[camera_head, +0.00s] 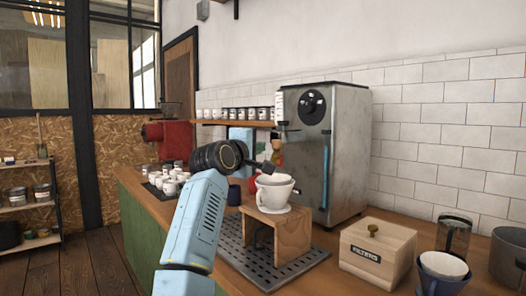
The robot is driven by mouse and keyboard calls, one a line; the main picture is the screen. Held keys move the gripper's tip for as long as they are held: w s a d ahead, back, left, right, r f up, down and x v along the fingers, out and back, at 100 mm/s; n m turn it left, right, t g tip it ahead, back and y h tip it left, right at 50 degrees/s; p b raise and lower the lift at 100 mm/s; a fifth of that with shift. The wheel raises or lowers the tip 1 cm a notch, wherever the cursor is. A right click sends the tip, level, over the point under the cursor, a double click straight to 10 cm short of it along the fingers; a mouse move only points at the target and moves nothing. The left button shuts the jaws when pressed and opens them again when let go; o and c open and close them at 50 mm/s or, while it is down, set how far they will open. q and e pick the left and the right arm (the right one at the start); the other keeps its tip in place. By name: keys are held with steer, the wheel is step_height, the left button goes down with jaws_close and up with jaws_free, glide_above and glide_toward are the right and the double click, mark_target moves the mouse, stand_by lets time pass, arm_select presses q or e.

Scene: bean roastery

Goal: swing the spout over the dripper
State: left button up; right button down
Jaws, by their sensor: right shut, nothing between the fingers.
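The white dripper (274,194) stands upright on a wooden stand (292,234) on a dark slotted tray. Behind it is a tall steel machine (349,150) with a round black dial. A slim bluish upright piece (325,178) on the machine's front may be the spout, but I cannot tell for sure. My right gripper (290,170) is shut and empty. It points right, just above and behind the dripper's rim as seen here, in front of the machine. I cannot tell whether it touches anything. My left gripper is not in view.
A wooden filter box (377,249), a glass vessel (455,237) and a dark blue cup (442,272) stand at the right. White cups (172,184) and a red machine (166,140) are on the left counter. A shelf of jars (232,114) hangs on the wall.

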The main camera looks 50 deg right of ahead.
steer(key=shift+s+a+f, duration=0.1)
steer(key=shift+s+a, duration=0.25)
steer(key=shift+s, duration=0.35)
steer(key=shift+s+a+r, duration=0.1)
steer(key=shift+s+a, duration=0.2)
steer(key=shift+s, duration=0.35)
steer(key=shift+s+a+f, duration=0.1)
steer(key=shift+s+a, duration=0.25)
steer(key=shift+s, duration=0.35)
